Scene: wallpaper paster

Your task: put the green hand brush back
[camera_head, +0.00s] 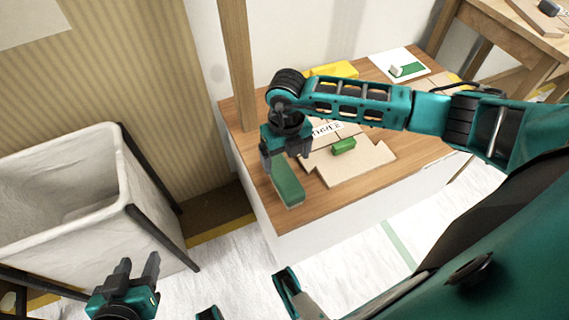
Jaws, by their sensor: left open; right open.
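A long green block with a pale underside, which looks like the green hand brush (288,188), is at the left front of the wooden tabletop (268,202). My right gripper (284,158) is open directly above its far end, with the fingers at either side; I cannot tell whether they touch it or whether the brush rests flat. My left gripper (139,268) is open and empty, low beside the white bin. A white card (405,67) with a green brush-like shape on it lies at the back right of the tabletop, partly behind my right arm.
A small green block (343,146) sits on a stepped tan board (365,170) beside the brush. A yellow item (334,70) lies at the back. A wooden post (238,65) stands at the left edge. A white bin (130,190) stands left; another wooden table (500,25) is far right.

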